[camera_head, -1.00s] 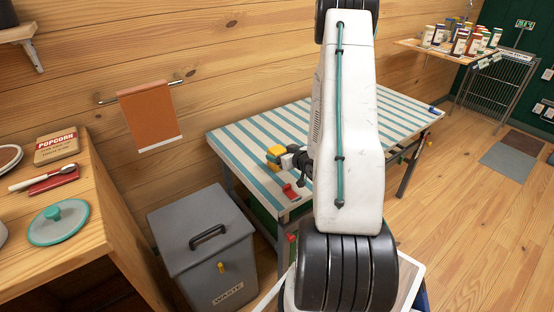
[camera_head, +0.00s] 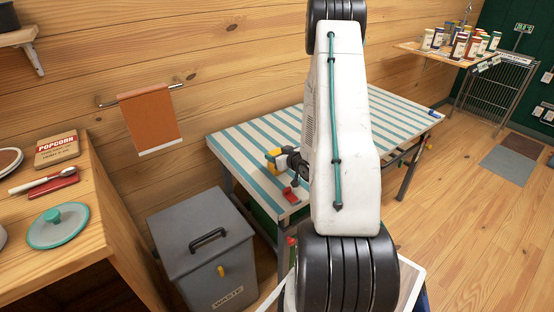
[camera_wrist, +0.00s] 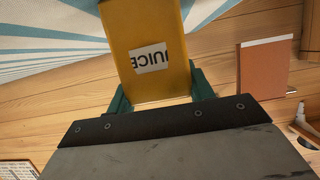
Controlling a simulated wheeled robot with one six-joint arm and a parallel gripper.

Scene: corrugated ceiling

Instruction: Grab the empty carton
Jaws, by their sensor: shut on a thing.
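The carton (camera_wrist: 155,45) is yellow with a white label reading JUICE, upside down in the wrist view. My gripper (camera_wrist: 158,90) has its green fingers on both sides of the carton's lower part, shut on it. In the head view the yellow carton (camera_head: 273,158) shows at the left of my gripper (camera_head: 284,160), over the striped table. My arm hides part of the table. I cannot tell whether the carton touches the tabletop or whether it is empty.
The striped table (camera_head: 235,145) has a red object (camera_head: 290,194) near its front edge. A grey waste bin (camera_head: 205,240) stands in front of it at left. A wooden counter (camera_head: 95,220) holds a popcorn box (camera_head: 57,150) and a lid (camera_head: 58,226).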

